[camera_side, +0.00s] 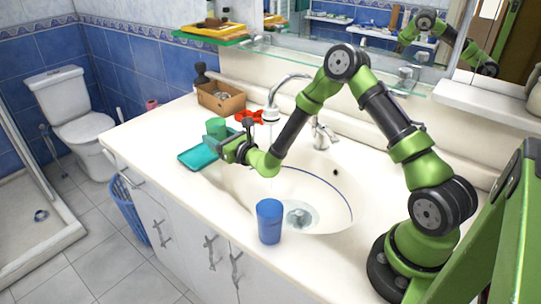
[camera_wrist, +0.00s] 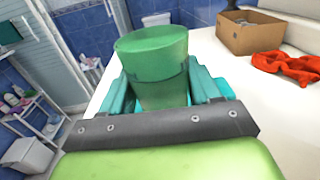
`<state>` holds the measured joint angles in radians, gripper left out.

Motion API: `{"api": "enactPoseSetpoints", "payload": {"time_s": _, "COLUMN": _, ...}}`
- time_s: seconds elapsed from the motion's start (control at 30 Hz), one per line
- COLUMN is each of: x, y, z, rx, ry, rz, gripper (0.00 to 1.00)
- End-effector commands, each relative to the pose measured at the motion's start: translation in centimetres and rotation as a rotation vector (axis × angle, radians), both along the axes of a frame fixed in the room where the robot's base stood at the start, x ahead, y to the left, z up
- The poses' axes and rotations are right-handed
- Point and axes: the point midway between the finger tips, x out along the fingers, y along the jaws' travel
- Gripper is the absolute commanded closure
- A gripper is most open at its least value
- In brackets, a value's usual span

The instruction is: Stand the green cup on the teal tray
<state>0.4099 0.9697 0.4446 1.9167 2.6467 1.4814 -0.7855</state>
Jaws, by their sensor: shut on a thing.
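The green cup (camera_side: 216,126) is upright between the fingers of my gripper (camera_side: 230,143), which is shut on it. In the wrist view the cup (camera_wrist: 152,65) stands between the two teal fingers (camera_wrist: 162,90), and its lower part is hidden behind the gripper body. The teal tray (camera_side: 195,157) lies flat on the white counter near its front edge. The cup and gripper are at the tray's back right side in the side view. The cup's base is hidden, so I cannot tell whether it touches the tray.
A blue cup (camera_side: 269,222) stands at the front of the sink basin (camera_side: 318,180). A chrome tap (camera_side: 272,105) rises behind my gripper. A cardboard box (camera_side: 221,98) and a red cloth (camera_side: 245,117) lie behind the tray. The counter left of the tray is clear.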

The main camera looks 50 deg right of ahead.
Motion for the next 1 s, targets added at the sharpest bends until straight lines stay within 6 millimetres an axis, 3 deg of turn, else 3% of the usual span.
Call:
{"api": "enactPoseSetpoints", "payload": {"time_s": 0.1, "x": 2.6, "y": -0.2, "z": -0.2, "rx": 0.003, "ry": -0.003, "rz": -0.002, "gripper": 0.72}}
{"api": "enactPoseSetpoints", "payload": {"time_s": 0.33, "x": 5.7, "y": -0.3, "z": -0.5, "rx": 0.001, "ry": -0.003, "rz": 0.0, "gripper": 0.72}}
{"api": "enactPoseSetpoints", "payload": {"time_s": 0.57, "x": 6.8, "y": -0.3, "z": -0.6, "rx": 0.001, "ry": -0.001, "rz": 0.0, "gripper": 0.72}}
{"api": "enactPoseSetpoints", "payload": {"time_s": 0.8, "x": 6.9, "y": -0.4, "z": -3.3, "rx": 0.001, "ry": 0.001, "rz": 0.0, "gripper": 0.72}}
{"api": "enactPoseSetpoints", "payload": {"time_s": 1.0, "x": 6.9, "y": -0.4, "z": -4.1, "rx": 0.0, "ry": -0.002, "rz": 0.0, "gripper": 0.72}}
